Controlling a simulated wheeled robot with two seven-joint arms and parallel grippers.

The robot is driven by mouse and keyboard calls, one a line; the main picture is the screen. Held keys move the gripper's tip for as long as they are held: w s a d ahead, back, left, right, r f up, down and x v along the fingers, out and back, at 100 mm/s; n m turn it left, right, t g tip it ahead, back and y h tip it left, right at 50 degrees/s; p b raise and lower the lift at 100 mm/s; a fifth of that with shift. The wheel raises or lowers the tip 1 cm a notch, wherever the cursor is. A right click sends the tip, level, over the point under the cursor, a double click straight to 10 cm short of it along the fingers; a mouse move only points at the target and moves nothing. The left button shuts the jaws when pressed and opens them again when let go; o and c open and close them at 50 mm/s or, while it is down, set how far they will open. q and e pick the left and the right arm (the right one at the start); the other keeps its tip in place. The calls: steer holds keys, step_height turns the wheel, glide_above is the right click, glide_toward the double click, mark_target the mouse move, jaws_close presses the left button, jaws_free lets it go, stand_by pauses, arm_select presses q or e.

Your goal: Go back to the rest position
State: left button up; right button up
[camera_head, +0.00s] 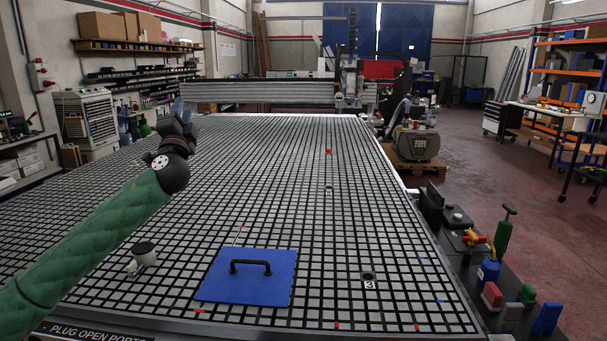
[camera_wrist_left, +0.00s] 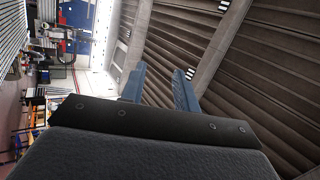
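My left arm comes in from the left in a green sleeve and is raised over the grid table (camera_head: 330,225). My left gripper (camera_head: 179,106) points up and away above the table's far left part. In the left wrist view the two blue fingers of my left gripper (camera_wrist_left: 160,88) stand apart with nothing between them, against the hall's roof. My right gripper is not in either view.
A blue plate (camera_head: 225,285) with a black handle (camera_head: 250,265) lies on the near part of the table. A gantry beam (camera_head: 258,93) spans the far end.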

arm_select(q)
steer(key=s+d+f+n+g, duration=0.35)
steer(key=s+f, duration=0.25)
steer(key=f, duration=0.6)
steer(key=s+d+f+n+g+h+p, duration=0.1)
steer(key=s+d+f+n+g, duration=0.15)
steer(key=s+f+g, duration=0.65)
steer(key=s+d+f+n+g, duration=0.15)
steer(key=s+d+f, duration=0.25)
steer(key=f, duration=1.1)
steer(key=s+d+f+n+g+h, duration=0.2)
steer(key=s+d+f+g, duration=0.1)
steer(key=s+f, duration=1.2)
steer(key=s+d+f+n+g+h+p, duration=0.1)
steer(key=s+f+g, duration=0.4)
steer(key=s+f, duration=1)
steer(key=s+d+n, duration=0.1)
steer(key=s+d, duration=0.1)
steer(key=s, duration=0.6)
steer(key=shift+s+d+f+h, duration=0.4)
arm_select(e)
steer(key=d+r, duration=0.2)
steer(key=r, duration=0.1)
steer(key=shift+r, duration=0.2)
